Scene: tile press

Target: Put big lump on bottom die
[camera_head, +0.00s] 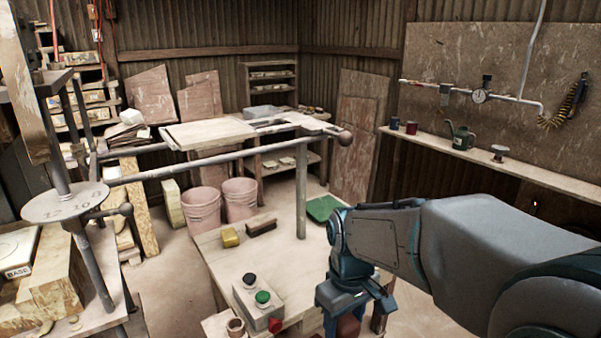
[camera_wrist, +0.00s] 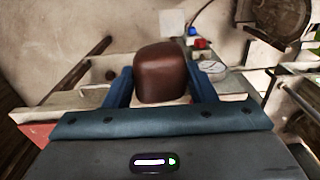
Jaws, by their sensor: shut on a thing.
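A reddish-brown lump (camera_wrist: 160,72) sits between the two blue fingers of my gripper (camera_wrist: 160,88) in the wrist view. My gripper is shut on it, and I take it as the big lump. In the head view my gripper (camera_head: 350,308) hangs at the lower middle, over the right side of the near table, with part of the lump (camera_head: 348,326) showing below it. A pale block marked BASE (camera_head: 18,268) lies under the press at the far left. I cannot tell whether it is the bottom die. No other lump is clear.
The press's grey disc (camera_head: 65,202) and its long bar with a ball end (camera_head: 345,137) stand at the left and middle. A button box (camera_head: 258,300), a yellow sponge (camera_head: 229,238) and a brush (camera_head: 261,224) are on the near table. Two pink buckets (camera_head: 201,208) stand behind.

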